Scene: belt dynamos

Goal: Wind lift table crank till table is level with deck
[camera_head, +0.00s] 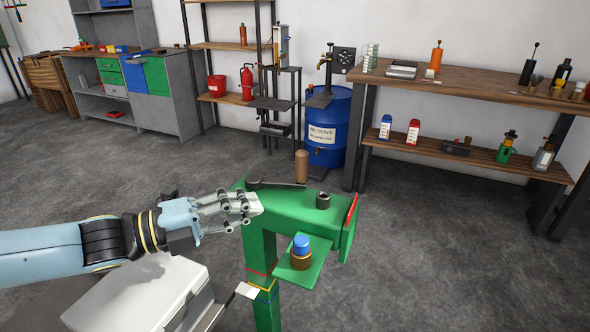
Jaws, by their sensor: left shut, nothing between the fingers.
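A green stand (290,203) rises at lower centre. A dark crank arm (275,184) lies across its top, with an upright brown wooden handle (302,166) at its right end. A small green table (313,268) juts from the stand's front, below its top surface. A brown and blue capped piece (301,251) stands on this table. My left gripper (250,207) is shut and empty at the left end of the stand's top, apart from the handle. Whether its fingers touch the stand is unclear. My right gripper is out of view.
A dark socket (323,200) and a red strip (352,210) are at the stand's right side. Behind stand a blue drum (328,125) and a wooden workbench (470,82) with bottles. The grey floor (440,260) to the right is clear.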

